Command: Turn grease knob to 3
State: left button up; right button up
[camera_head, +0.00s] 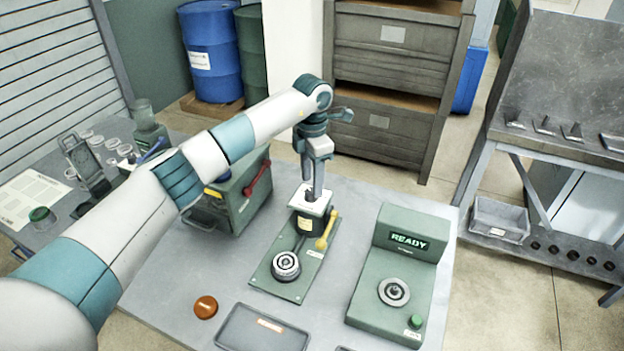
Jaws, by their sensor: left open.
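A small dark unit with a white top plate (318,207) stands at the back end of a green baseplate (262,278). It may be the grease unit, but I cannot read any numbers on it. My left gripper (312,194) points straight down over that white plate, with its fingers at the top of the unit. It is open. A knob between the fingers is hidden or too small to make out, and I cannot tell whether they touch it. A yellow lever (327,231) stands at the unit's right side. My right gripper is not in view.
A round metal fixture (286,265) sits at the baseplate's front. A green machine reading READY (408,242) stands to the right. A green box with a red handle (238,195) is at left. An orange-brown knob-like piece (205,307) and dark tray (262,332) lie in front.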

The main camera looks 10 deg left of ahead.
aim_at(311, 194)
pick_arm(q)
jog(key=shift+f+p, duration=0.35)
jog(key=shift+f, duration=1.05)
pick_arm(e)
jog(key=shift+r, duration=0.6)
